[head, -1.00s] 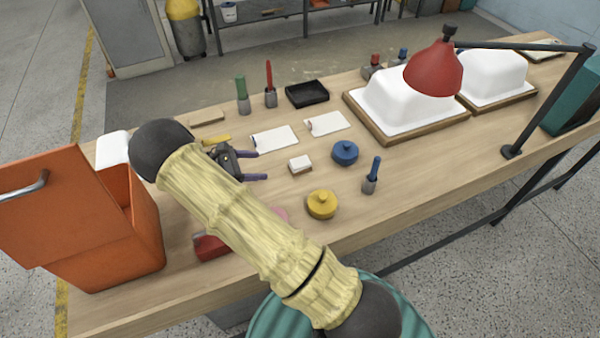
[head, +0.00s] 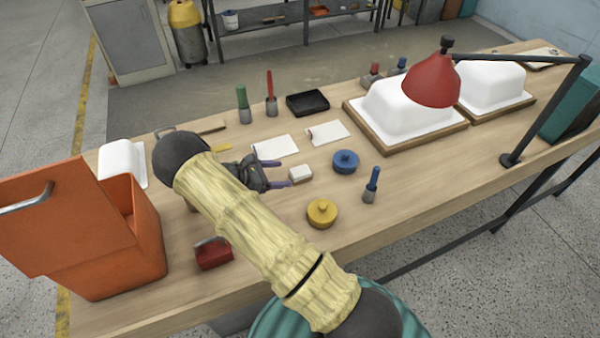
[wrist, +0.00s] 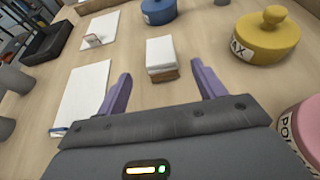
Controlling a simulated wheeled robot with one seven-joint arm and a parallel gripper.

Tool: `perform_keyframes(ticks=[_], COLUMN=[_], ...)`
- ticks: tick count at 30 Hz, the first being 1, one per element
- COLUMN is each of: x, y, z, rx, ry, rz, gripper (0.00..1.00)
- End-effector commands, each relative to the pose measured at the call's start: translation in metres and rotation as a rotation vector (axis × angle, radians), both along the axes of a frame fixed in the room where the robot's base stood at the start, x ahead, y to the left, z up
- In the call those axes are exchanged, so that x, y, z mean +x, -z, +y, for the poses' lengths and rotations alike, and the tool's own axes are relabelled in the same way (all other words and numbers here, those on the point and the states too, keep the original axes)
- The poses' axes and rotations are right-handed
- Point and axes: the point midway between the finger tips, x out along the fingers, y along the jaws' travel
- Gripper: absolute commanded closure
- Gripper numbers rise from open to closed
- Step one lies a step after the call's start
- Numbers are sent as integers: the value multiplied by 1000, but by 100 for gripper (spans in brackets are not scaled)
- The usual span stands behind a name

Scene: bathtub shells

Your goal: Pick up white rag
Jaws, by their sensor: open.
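My gripper (head: 281,173) is open and empty, low over the bench, its two purple fingers pointing at a small white-topped block (head: 300,173). In the wrist view the block (wrist: 161,52) has a brown lower layer and lies just ahead, between the lines of the fingers (wrist: 160,74), not gripped. Two flat white pieces, cloth or paper, lie behind it: a nearer one (head: 275,148) and a farther one (head: 328,133). They also show in the wrist view at left (wrist: 82,97) and upper left (wrist: 92,28). I cannot tell for certain which white thing is the rag.
A blue lidded pot (head: 345,162) and a yellow one (head: 322,213) stand right of the block. A pink pot (wrist: 303,130) is close by the right finger. A blue-handled brush (head: 371,186), black tray (head: 307,102), red lamp (head: 432,82) and orange box (head: 125,240) are around.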

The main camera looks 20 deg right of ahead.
Motion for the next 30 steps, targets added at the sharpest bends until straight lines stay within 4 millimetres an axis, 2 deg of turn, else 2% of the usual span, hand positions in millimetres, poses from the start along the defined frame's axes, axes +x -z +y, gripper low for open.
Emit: perform_keyframes(ticks=[3, 6, 20, 30], x=[-1, -1, -1, -1], y=[6, 12, 15, 28], z=[-20, -31, -39, -81], rx=[-1, 0, 0, 0], ry=[3, 2, 1, 2], rz=[2, 2, 1, 1], gripper=[31, 31, 31, 31])
